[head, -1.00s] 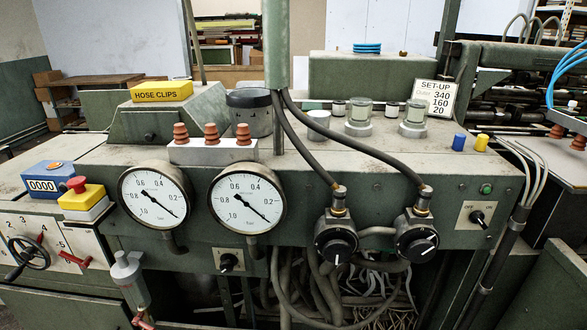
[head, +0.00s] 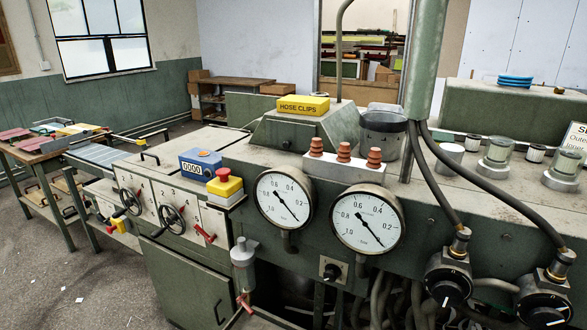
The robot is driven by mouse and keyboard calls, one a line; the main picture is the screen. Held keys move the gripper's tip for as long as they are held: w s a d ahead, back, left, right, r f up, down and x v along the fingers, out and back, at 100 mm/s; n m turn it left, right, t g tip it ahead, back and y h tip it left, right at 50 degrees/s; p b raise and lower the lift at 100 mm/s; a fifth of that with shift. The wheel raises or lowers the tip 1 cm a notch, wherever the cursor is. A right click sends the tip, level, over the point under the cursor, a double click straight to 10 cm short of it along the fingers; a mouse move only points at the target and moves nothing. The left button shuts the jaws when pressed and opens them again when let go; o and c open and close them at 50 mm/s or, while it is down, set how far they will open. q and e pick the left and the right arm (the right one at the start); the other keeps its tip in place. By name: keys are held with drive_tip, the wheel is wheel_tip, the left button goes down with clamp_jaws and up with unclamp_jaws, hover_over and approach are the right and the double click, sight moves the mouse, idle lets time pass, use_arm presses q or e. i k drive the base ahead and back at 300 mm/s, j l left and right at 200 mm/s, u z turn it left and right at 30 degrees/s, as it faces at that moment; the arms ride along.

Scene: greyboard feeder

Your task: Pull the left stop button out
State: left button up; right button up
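A red mushroom-head stop button (head: 223,174) sits on a yellow box (head: 225,187) on top of the machine, left of the two gauges. Farther left, a smaller yellow box (head: 117,226) with a red part on it is fixed low on the machine's front. It looks like another stop button, but it is too small to tell if it is pressed in. Whether the nearer button is in or out I cannot tell either. Neither of my grippers is in view.
A blue counter box (head: 201,164) stands just behind the nearer button. Black handwheels (head: 172,219) and a red lever (head: 204,233) stick out from the front panel. A wooden table (head: 40,150) stands at the far left. The floor (head: 95,275) in front of the machine's left part is open.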

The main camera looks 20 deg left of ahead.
sight(223, 174)
drive_tip(key=u, duration=1.15)
